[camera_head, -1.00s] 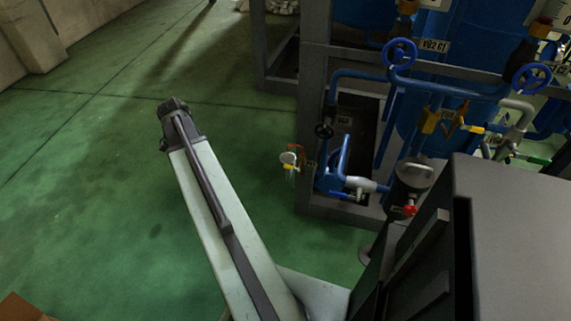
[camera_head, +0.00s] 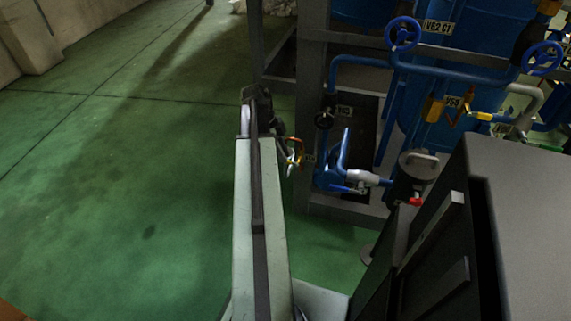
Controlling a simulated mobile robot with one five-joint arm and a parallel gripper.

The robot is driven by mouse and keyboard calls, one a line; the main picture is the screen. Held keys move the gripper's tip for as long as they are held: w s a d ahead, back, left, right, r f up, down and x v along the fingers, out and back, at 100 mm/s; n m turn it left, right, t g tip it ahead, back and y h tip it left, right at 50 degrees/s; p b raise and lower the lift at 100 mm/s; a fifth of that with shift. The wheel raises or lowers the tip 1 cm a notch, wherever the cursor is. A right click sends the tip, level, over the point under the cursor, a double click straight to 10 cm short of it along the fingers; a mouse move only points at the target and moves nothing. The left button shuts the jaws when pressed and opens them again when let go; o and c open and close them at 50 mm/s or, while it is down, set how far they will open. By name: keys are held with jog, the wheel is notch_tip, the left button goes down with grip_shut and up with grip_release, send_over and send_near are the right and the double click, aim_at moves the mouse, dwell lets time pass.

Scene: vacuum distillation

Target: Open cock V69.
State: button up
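Cock V69 cannot be told for sure, as the small labels are hard to read. A small fitting with red and yellow parts (camera_head: 294,153) sticks out at the left side of the pipe frame, partly hidden behind the end of my arm. A yellow cock (camera_head: 480,116) is at the right, beside a label that seems to read V68 (camera_head: 453,102). A red-handled cock (camera_head: 415,202) sits low by the grey pot, and a blue lever (camera_head: 343,188) is on the low blue pipe. My arm reaches up the middle; my gripper is not clearly visible.
The grey pipe frame (camera_head: 312,95) stands just right of my arm's end. Blue handwheels (camera_head: 403,34) and a blue tank (camera_head: 470,60) are behind. The green floor (camera_head: 120,170) at left is clear.

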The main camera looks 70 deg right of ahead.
jog(key=shift+b+x, duration=0.4)
jog(key=shift+x, duration=0.65)
jog(key=shift+r, duration=0.1)
grip_shut()
jog(key=shift+r+p, duration=0.1)
jog(key=shift+p, duration=0.2)
jog(key=shift+s+r+t+p, duration=0.35)
jog(key=shift+r+t+p, duration=0.1)
jog(key=shift+t+p, duration=0.65)
jog(key=shift+s+r+t+p, duration=0.2)
jog(key=shift+s+t+p, duration=0.1)
jog(key=shift+t, duration=0.6)
jog(key=shift+s+r+t+p, duration=0.2)
jog(key=shift+s+t, duration=0.1)
jog(key=shift+t, duration=0.6)
